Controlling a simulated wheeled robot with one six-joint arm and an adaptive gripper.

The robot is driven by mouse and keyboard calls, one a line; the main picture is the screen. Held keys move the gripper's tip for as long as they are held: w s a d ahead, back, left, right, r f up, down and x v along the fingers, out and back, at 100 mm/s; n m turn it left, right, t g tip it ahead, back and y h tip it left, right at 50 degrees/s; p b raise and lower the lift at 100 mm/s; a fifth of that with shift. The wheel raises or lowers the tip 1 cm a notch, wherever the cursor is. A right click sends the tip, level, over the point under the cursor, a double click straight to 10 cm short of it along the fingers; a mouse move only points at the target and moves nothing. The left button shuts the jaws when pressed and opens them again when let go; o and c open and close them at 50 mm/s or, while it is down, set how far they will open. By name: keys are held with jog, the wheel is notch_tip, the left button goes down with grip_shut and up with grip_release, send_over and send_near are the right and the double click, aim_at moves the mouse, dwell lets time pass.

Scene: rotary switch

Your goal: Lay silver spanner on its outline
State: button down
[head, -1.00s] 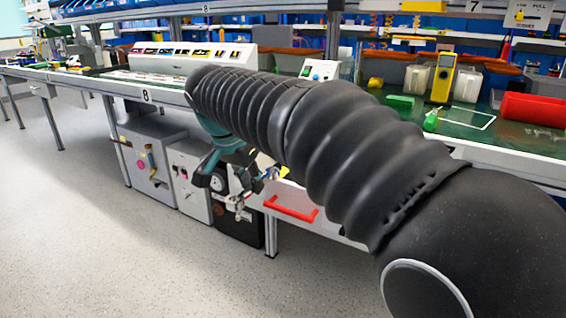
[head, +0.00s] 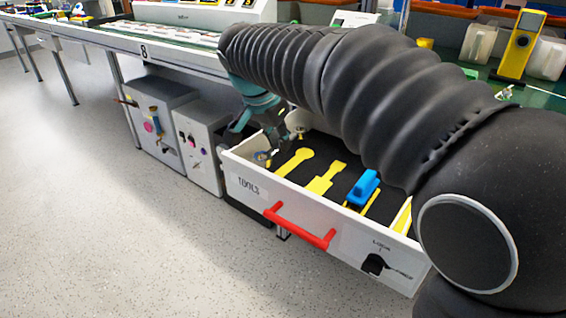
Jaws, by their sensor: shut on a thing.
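My gripper (head: 264,148) is over the left end of the open drawer (head: 300,222), low near its back left wall. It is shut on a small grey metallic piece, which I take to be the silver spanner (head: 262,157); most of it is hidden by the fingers. Yellow tool outlines lie on the drawer's dark floor. The leftmost clear one (head: 294,162), with a round end, is just right of my gripper and looks bare. Another yellow outline (head: 325,179) is bare to its right. I cannot tell whether the held piece touches the floor.
A blue-handled tool (head: 363,187) lies over another outline in the drawer. The drawer has a red handle (head: 300,226) and a lock knob (head: 373,264) in front. Grey cabinets (head: 200,150) stand to the left. My arm hides the drawer's back right part.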

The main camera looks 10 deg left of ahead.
aim_at(283, 172)
jog(key=shift+f+b, duration=0.5)
jog(key=shift+f, duration=2.6)
jog(key=shift+f, duration=0.15)
jog(key=c, duration=1.1)
grip_release()
jog(key=p+v, duration=0.2)
jog(key=v, duration=1)
